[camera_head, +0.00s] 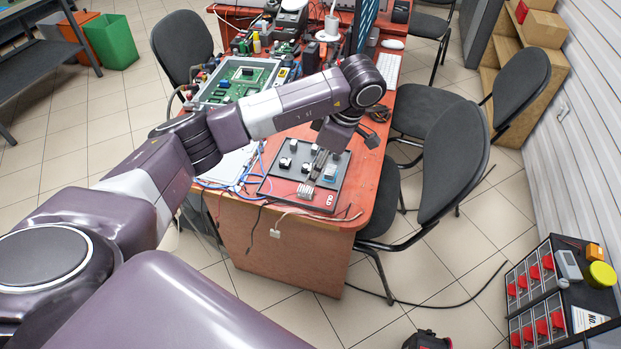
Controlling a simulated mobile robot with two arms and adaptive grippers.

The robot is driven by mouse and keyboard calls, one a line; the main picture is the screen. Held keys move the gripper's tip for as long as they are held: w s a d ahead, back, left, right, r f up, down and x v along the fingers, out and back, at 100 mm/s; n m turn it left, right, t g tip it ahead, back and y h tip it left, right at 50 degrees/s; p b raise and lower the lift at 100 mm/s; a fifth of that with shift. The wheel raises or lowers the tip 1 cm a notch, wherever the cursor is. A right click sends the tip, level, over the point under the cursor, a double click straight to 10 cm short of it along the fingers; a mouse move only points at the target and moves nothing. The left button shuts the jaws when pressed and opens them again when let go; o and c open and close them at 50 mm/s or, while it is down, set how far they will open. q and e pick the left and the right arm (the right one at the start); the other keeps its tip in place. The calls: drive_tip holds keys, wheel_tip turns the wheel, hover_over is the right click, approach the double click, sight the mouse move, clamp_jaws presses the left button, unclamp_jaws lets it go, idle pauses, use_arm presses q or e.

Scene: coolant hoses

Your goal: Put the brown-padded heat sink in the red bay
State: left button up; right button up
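A dark tray (268,188) lies on the near end of the red-brown desk. Several small black, white and grey parts stand on it. A silver finned part (305,190) sits near its front edge, and a grey-blue block (331,171) sits to the right. I cannot tell which part is the brown-padded heat sink; no brown pad is clear. A small red patch (330,202) shows at the tray's front right corner, but I cannot tell whether it marks the red bay. My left gripper (319,164) points down over the tray's middle; its fingers are too small to read. My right gripper is out of view.
A green circuit board in a case (238,80) and loose cables lie behind the tray on the desk (362,190). Black chairs (455,160) stand close on the right. A drawer cabinet with red bins (535,290) stands at the lower right. The floor in front is mostly clear.

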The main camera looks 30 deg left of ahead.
use_arm(q)
drive_tip(key=shift+v, duration=2.25)
